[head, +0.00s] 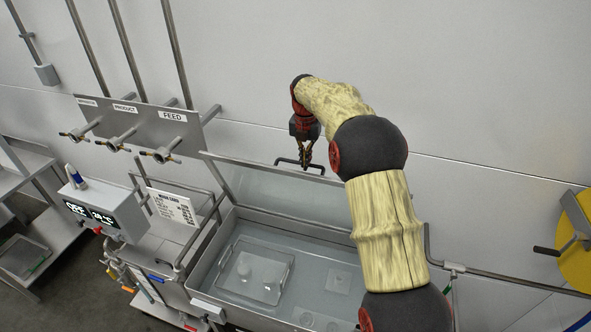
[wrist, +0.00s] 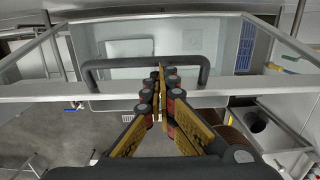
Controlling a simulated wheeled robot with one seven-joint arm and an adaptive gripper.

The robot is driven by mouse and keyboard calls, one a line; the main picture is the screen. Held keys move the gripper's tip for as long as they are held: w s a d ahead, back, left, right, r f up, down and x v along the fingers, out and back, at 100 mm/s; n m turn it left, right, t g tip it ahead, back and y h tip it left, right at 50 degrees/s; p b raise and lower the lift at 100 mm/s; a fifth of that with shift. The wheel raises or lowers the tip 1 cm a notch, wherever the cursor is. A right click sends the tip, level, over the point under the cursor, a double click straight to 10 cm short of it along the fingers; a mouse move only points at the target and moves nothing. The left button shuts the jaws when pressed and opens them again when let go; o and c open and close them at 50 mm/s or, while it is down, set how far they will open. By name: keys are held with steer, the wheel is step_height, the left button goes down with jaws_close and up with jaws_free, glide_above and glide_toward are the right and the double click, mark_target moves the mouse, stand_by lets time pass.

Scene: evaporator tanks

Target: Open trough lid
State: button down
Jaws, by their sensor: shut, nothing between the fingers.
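The trough (head: 225,240) is a steel basin left of my arm in the head view. Its clear, framed lid (head: 290,196) stands raised at the back of the trough, tilted up near the wall. A dark bar handle (head: 288,161) sits on the lid's upper edge, and it also shows in the wrist view (wrist: 105,64). My gripper (head: 306,167) is at the handle, pointing down. In the wrist view my gripper (wrist: 162,70) is shut, its fingertips overlapping the handle's middle. I cannot tell whether they touch it. Nothing is between the fingers.
A tray (head: 224,265) lies inside the trough. A control box (head: 105,212) and a pipe panel labelled FEED (head: 160,126) stand on the left. The wall (head: 440,100) is close behind the lid. A yellow reel (head: 577,235) is at the far right.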

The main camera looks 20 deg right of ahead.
steer(key=shift+w+d+p, duration=0.3)
steer(key=shift+w+d, duration=0.45)
steer(key=shift+w, duration=0.35)
